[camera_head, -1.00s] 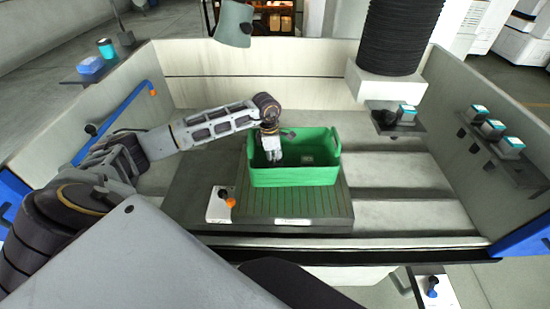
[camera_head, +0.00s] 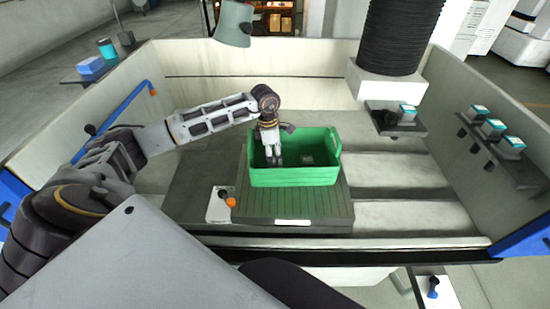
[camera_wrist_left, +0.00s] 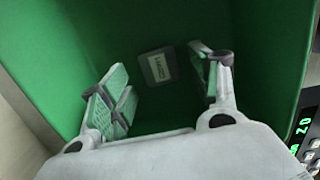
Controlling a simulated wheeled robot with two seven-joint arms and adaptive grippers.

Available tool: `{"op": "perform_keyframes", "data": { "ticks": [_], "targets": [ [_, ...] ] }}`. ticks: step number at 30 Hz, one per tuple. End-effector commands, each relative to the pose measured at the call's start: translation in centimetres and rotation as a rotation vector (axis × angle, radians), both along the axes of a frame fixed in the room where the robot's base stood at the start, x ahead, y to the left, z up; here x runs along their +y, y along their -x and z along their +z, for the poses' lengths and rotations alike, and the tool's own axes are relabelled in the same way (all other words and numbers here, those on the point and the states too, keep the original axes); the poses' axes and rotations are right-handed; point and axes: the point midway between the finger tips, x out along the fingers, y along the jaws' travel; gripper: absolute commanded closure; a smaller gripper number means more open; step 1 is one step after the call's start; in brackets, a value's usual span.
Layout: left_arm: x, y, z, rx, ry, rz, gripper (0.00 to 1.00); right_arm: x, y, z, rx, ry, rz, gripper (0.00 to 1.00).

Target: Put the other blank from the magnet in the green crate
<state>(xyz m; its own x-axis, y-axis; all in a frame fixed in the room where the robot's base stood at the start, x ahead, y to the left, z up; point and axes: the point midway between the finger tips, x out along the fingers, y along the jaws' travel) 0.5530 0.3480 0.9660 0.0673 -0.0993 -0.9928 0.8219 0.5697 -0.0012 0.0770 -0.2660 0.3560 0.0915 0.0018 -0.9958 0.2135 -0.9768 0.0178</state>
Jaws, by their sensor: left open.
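The green crate (camera_head: 294,178) stands on the grooved grey magnet (camera_head: 300,206) in the machine tank. My left gripper (camera_head: 274,161) points down into the left part of the crate. Its fingers are spread, with nothing between the pads, in the left wrist view (camera_wrist_left: 162,82). One small grey blank (camera_wrist_left: 158,68) with a pale label lies on the crate floor, beyond the fingertips and apart from them. It also shows in the head view (camera_head: 307,160), right of the gripper. I see no blank on the uncovered part of the magnet. My right gripper is out of view.
A pale plate with an orange-tipped lever (camera_head: 226,201) sits at the magnet's left. The white block under the black bellows (camera_head: 386,82) hangs behind right. Shelves with teal-topped items (camera_head: 494,130) line the right wall. The tank floor right of the magnet is clear.

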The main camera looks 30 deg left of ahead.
Motion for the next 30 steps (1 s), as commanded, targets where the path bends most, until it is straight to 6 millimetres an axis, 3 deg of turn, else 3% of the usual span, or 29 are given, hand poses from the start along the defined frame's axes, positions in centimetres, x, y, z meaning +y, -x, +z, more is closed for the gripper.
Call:
{"op": "perform_keyframes", "data": {
  "ticks": [15,21,30],
  "targets": [
    [0.8,0.4,7.5,-0.004,0.000,0.000,0.38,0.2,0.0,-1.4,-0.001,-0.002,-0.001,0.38],
    [0.9,0.6,9.1,-0.001,0.000,-0.001,0.38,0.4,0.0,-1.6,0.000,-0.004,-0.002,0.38],
    [1.0,0.6,9.5,-0.001,-0.001,0.000,0.38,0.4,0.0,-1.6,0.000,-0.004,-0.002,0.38]
  ]
}}
